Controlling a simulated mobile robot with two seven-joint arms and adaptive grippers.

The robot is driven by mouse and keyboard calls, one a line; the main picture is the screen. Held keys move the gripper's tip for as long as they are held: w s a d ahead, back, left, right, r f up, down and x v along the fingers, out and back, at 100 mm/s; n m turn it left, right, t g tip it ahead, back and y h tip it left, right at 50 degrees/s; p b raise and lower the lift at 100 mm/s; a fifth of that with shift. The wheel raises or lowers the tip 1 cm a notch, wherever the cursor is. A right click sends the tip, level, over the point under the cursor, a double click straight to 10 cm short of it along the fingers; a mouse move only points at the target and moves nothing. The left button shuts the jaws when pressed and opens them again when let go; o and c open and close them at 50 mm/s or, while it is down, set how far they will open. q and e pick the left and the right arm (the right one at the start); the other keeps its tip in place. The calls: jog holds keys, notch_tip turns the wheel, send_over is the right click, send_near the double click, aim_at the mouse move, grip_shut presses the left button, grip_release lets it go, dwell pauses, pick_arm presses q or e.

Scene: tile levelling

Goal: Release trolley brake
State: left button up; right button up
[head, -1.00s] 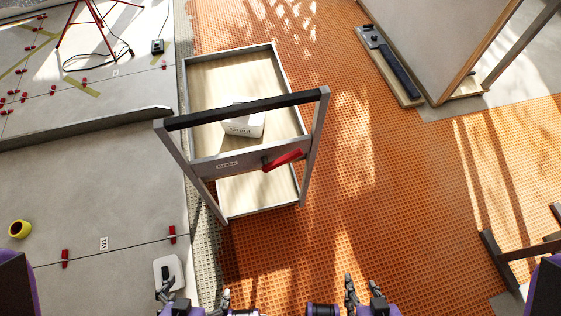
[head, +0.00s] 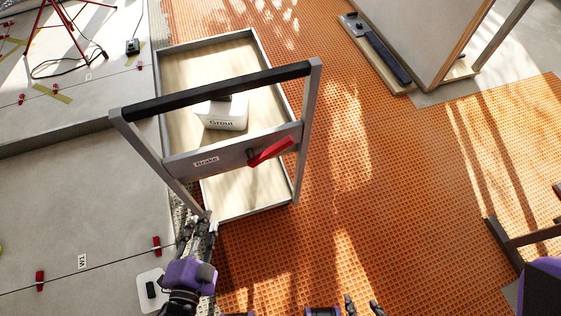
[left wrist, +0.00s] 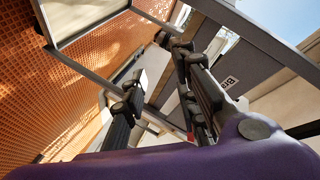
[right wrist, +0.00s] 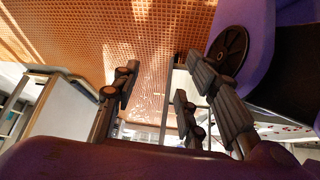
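The trolley (head: 245,214) stands on the orange mat, with a black-topped push handle (head: 220,95). Its grey crossbar carries a "Brake" label (head: 206,161) and a red brake lever (head: 271,152), which slants up to the right. My left gripper (head: 199,222) is by the foot of the trolley's left handle post, left of and below the lever. The left wrist view shows its fingers (left wrist: 158,88) apart and empty, with part of the label (left wrist: 230,82) beyond. My right gripper (head: 362,306) is at the bottom edge; its fingers (right wrist: 155,100) are apart and empty in the right wrist view.
A white grout box (head: 222,115) sits on the trolley's wooden deck. The concrete slab (head: 80,215) lies close along its left side. A levelling tool (head: 378,52) lies on a board by a leaning panel at upper right.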

pick_arm(q)
jog(key=w+d+m+t+h+b, duration=0.1)
jog(key=w+m, duration=0.1)
jog(key=w+d+m+t+h+b, duration=0.1)
jog(key=w+m+b, duration=0.1)
jog(key=w+d+m+t+h+b, duration=0.1)
jog(key=w+m, duration=0.1)
jog(key=shift+w+d+f, duration=0.35)
jog(key=shift+w+f, duration=0.05)
grip_shut()
jog(key=w+d+m+g+h+b, duration=0.2)
jog(key=d+m+g+h+b, duration=0.1)
jog(key=m, duration=0.8)
jog(key=w+d+f+m+g+h+b, duration=0.1)
jog(key=w+d+m+g+h+b, duration=0.1)
jog(key=d+m+g+h+b, duration=0.2)
jog(key=w+d+m+g+h+b, duration=0.2)
jog(key=d+m+h+b, duration=0.3)
jog(key=m+h, duration=0.8)
jog(key=m+g+b, duration=0.1)
jog(key=m+b, duration=0.2)
jog(key=m, duration=0.2)
jog(key=shift+w+f+g, duration=0.25)
jog(key=shift+f+g, duration=0.05)
pick_arm(e)
notch_tip(320, 180, down, 20)
jog(key=s+g, duration=0.1)
jog(key=shift+s+d+f+g, duration=0.2)
jog(key=shift+s+d+g, duration=0.05)
jog(key=shift+g, duration=0.05)
